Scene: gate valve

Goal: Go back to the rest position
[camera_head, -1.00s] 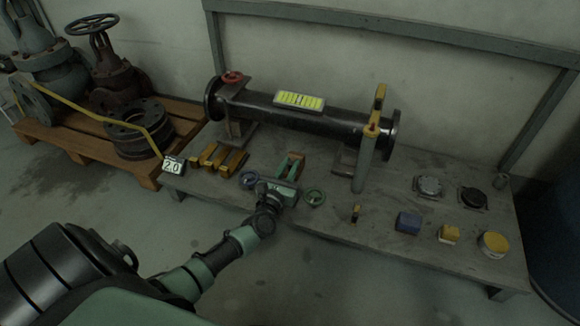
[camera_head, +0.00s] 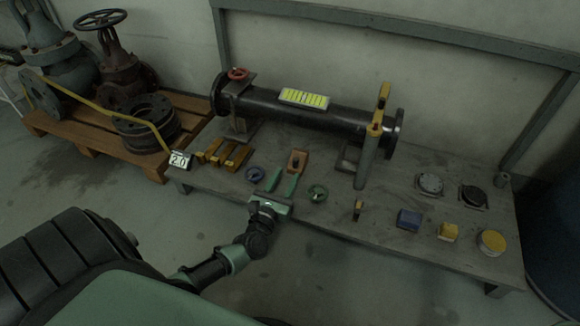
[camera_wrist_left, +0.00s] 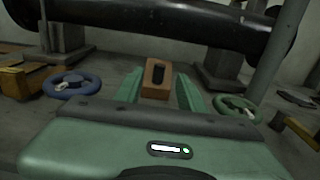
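My left gripper (camera_head: 281,182) is at the front edge of the workbench, its two green fingers pointing toward the back. The fingers are spread apart with nothing held between them. In the left wrist view the open gripper (camera_wrist_left: 160,88) faces an orange-brown block with a dark slot (camera_wrist_left: 157,78), which appears just beyond the fingers. The same block (camera_head: 297,161) stands on the bench in the head view. A blue handwheel (camera_head: 255,174) lies to the left of the fingers and a green handwheel (camera_head: 318,193) to the right. My right gripper is not in view.
A black pipe (camera_head: 345,115) on supports runs along the bench (camera_head: 330,215). Yellow blocks (camera_head: 229,155) lie at left, and a blue block (camera_head: 409,219) and yellow pieces at right. A wooden pallet (camera_head: 88,145) with valves stands left. Floor in front is clear.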

